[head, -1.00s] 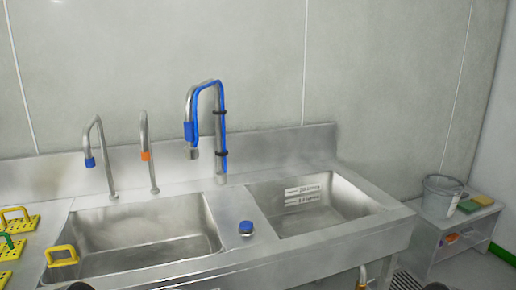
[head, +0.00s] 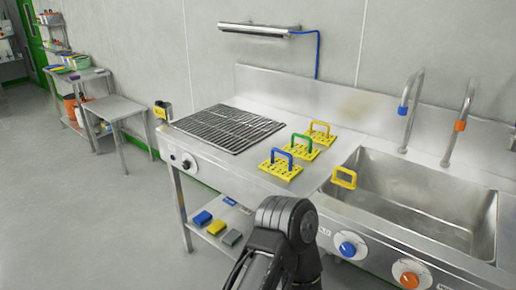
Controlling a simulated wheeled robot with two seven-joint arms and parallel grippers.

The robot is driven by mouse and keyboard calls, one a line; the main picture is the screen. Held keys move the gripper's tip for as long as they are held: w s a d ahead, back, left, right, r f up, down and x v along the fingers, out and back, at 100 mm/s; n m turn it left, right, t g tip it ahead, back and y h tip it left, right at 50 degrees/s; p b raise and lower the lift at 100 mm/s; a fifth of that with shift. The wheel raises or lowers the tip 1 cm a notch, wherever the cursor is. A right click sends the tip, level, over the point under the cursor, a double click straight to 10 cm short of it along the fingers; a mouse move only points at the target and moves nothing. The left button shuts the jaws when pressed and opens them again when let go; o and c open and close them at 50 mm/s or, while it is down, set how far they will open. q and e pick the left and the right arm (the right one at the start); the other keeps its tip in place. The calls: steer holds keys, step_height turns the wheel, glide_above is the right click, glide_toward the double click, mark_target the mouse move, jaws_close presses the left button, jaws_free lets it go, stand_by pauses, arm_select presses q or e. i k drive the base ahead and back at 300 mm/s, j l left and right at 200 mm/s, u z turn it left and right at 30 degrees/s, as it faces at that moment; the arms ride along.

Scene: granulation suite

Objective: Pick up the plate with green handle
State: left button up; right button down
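The plate with green handle (head: 304,153) is a yellow plate with holes, lying on the steel counter left of the sink. It is the middle one of three similar plates in a slanting row. The plate with blue handle (head: 282,171) is nearer me, and the plate with yellow handle (head: 321,136) is farther back. A dark link of my own arm rises at the bottom middle, below and in front of the plates, apart from them. Neither of my grippers shows.
The sink (head: 420,190) lies right of the plates, with a yellow handle (head: 344,178) at its left rim. A dark grate (head: 228,128) is left of them. Knobs (head: 348,249) stick out in front. A lower shelf holds several coloured blocks. Open floor lies left.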

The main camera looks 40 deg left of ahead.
mark_target(309, 154)
steer(key=u, duration=1.25)
steer(key=j+z, duration=0.15)
steer(key=z, duration=0.25)
steer(key=i+j+z, duration=0.1)
steer(key=z, duration=0.35)
steer(key=j+z, duration=0.55)
steer(key=j, duration=0.35)
steer(key=j+z, duration=0.15)
steer(key=j, duration=0.3)
steer(key=k+j+z, duration=0.15)
steer(key=j, duration=0.3)
steer(key=k+j+z, duration=0.15)
steer(key=j, duration=0.35)
steer(key=j+z, duration=0.15)
steer(key=j, duration=0.3)
steer(key=k+j, duration=0.1)
steer(key=j, duration=0.25)
steer(key=k+j, duration=0.15)
steer(key=j, duration=0.2)
